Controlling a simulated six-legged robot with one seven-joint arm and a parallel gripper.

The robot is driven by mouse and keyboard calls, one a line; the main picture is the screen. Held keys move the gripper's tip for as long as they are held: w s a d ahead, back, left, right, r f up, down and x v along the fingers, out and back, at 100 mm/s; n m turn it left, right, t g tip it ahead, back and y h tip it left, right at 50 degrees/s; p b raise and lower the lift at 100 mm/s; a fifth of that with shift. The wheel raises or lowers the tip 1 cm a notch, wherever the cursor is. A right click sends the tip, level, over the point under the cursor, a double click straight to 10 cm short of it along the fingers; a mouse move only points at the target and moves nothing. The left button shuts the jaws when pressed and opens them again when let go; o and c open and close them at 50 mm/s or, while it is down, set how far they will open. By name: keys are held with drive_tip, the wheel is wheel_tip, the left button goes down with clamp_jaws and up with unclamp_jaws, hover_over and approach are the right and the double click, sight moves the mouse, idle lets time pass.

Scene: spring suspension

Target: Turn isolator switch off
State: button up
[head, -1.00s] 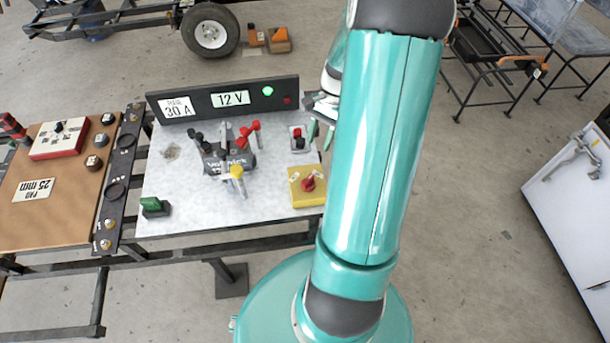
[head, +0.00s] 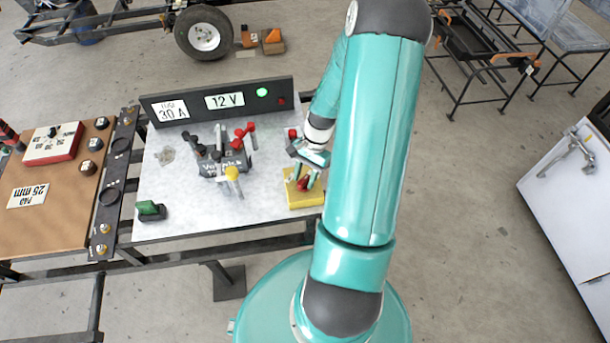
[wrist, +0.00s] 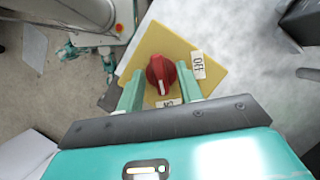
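The isolator switch is a red knob (wrist: 161,72) on a yellow plate (wrist: 162,40). In the head view the yellow plate (head: 306,200) lies at the table's front right, its knob partly hidden by my gripper. The knob's white pointer mark faces the lower label (wrist: 165,103), which is partly covered by my gripper. The OFF label (wrist: 198,65) is to the knob's right in the wrist view. My gripper (wrist: 160,69) is open, one finger on each side of the knob with gaps visible. It is also over the plate in the head view (head: 304,180).
A black panel (head: 189,114) with 30 A and 12 V labels and a lit green lamp (head: 262,92) stands at the table's back. A dark device with red, black and yellow terminals (head: 222,160) sits left of the switch.

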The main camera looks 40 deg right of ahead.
clamp_jaws()
drive_tip(key=shift+n, duration=0.3)
drive_tip(key=n+g, duration=0.1)
drive_tip(key=n, duration=0.2)
drive_tip(key=shift+w+a+h, duration=0.1)
drive_tip(key=shift+w+h, duration=0.05)
drive_tip(key=shift+h, duration=0.15)
drive_tip(key=n+g, duration=0.1)
drive_tip(key=n, duration=0.2)
drive_tip(key=n+g+h, duration=0.1)
drive_tip(key=n, duration=0.1)
drive_tip(key=shift+w+a+n, duration=0.1)
drive_tip(key=shift+n, duration=0.3)
drive_tip(key=n+h, duration=0.1)
drive_tip(key=n, duration=0.1)
drive_tip(key=n+h, duration=0.1)
drive_tip(key=n, duration=0.1)
drive_tip(key=shift+a+n+g, duration=0.1)
drive_tip(key=shift+n+g, duration=0.2)
drive_tip(key=shift+a+n+h, duration=0.1)
drive_tip(key=shift+n+h, duration=0.7)
drive_tip(key=shift+n, duration=1.1)
